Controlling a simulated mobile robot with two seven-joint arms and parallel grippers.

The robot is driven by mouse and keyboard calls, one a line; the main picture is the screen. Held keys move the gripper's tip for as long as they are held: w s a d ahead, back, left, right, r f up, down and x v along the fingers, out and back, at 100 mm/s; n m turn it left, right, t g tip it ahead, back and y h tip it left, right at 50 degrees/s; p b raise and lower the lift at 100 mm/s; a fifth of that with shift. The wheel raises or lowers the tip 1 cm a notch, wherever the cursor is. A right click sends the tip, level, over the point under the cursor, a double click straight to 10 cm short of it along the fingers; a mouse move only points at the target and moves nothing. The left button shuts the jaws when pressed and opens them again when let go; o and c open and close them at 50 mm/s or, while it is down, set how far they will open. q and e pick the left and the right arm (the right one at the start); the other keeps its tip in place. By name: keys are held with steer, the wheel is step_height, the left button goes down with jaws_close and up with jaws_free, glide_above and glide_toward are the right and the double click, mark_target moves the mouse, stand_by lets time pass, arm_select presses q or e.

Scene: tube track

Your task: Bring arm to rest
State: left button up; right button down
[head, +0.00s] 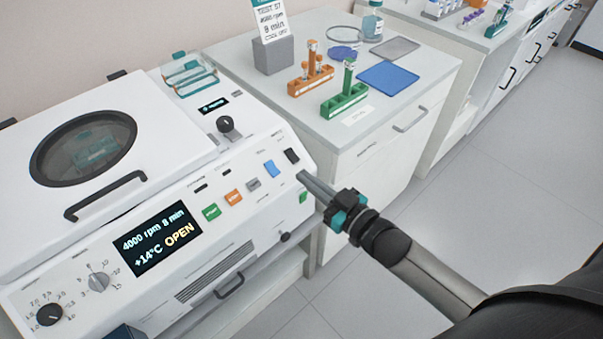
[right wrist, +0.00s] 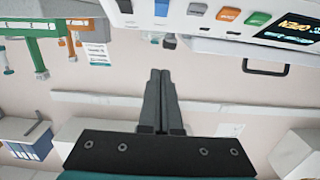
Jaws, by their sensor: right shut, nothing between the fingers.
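My right gripper (head: 318,187) is shut and empty. In the head view its arm comes in from the lower right, and its fingertips are in front of the right end of the centrifuge's (head: 185,255) control panel; I cannot tell whether they touch it. In the right wrist view the shut fingers (right wrist: 159,75) point toward the panel's edge, which lies across the top. The centrifuge display reads "4000 rpm 8 min", "+14°C" and "OPEN", while its lid (head: 85,145) looks lowered. My left gripper is not in view.
Right of the centrifuge, a white cabinet (head: 400,130) carries an orange tube rack (head: 310,82), a green tube rack (head: 344,100), a blue mat (head: 388,76) and a grey block (head: 273,56) with a sign. Another bench stands farther right. Open floor (head: 470,210) lies at the right.

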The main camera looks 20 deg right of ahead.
stand_by(0.5)
steer(key=s+d+f+m+g+h+b, duration=0.15)
steer(key=s+f, duration=0.25)
steer(key=f, duration=0.5)
steer(key=s+d+f+g+h, duration=0.2)
steer(key=s+f+g, duration=0.1)
steer(key=f, duration=0.6)
steer(key=s+d+f+m+g+h+b, duration=0.15)
steer(key=s+f, duration=0.25)
steer(key=f, duration=0.6)
arm_select(q)
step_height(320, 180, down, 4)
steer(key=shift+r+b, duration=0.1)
steer(key=shift+b, duration=0.35)
arm_select(e)
steer(key=s+a+f+g, duration=0.1)
steer(key=s+f+g, duration=0.2)
steer(key=s+f, duration=0.2)
steer(key=s+a+f+n+g, duration=0.1)
steer(key=s+f+g, duration=0.2)
steer(key=s, duration=0.9)
steer(key=s+a+f+g+h, duration=0.1)
steer(key=s+a+f+g, duration=0.1)
steer(key=s+f, duration=0.6)
steer(key=shift+s+g, duration=0.7)
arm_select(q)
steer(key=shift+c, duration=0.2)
arm_select(e)
steer(key=shift+a, duration=0.1)
